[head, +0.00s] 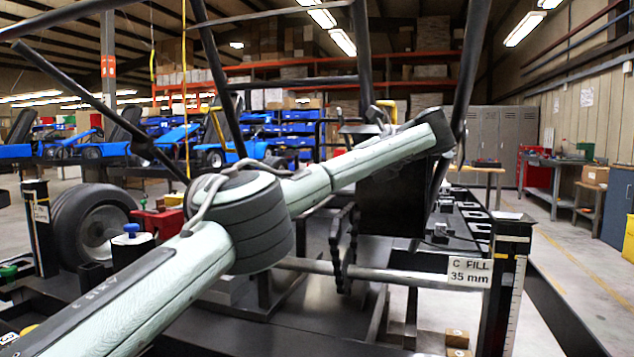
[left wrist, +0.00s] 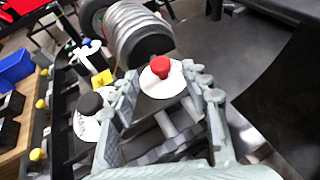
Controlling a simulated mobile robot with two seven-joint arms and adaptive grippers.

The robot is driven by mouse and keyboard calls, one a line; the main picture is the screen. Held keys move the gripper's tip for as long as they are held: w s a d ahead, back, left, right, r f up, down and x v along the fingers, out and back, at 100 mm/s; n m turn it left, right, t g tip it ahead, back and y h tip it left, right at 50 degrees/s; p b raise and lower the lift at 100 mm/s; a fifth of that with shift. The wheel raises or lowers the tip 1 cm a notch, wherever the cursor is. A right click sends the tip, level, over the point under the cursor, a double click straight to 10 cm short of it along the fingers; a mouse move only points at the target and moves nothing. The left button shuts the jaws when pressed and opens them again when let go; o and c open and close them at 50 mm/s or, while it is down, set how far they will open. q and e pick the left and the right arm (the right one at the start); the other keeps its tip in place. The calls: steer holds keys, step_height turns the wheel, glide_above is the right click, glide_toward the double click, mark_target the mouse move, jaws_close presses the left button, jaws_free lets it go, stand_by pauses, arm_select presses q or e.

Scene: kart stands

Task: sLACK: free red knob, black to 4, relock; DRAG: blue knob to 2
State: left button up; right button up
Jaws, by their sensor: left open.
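In the left wrist view the red knob (left wrist: 161,66) stands on a white round dial, between the two fingertips of my left gripper (left wrist: 162,78). The gripper is open, a finger to each side of the knob; I cannot tell whether either touches it. The black knob (left wrist: 90,104) stands on another white dial, left of the left finger. A small blue knob (left wrist: 85,42) shows further up left; a blue knob (head: 131,230) on a white disc is at the left in the head view. Dial numbers are unreadable. My left arm hides much of the head view's middle. My right gripper is not in view.
A ribbed grey cylinder (left wrist: 135,30) stands close beyond the red knob. A yellow block (left wrist: 103,78) sits near the black knob. Dark frame tubes (head: 215,75) cross above the stand. A post labelled "C FILL 35 mm" (head: 505,260) stands at the right.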

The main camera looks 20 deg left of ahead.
arm_select(q)
steer(key=v, duration=0.8)
steer(key=shift+f, duration=0.1)
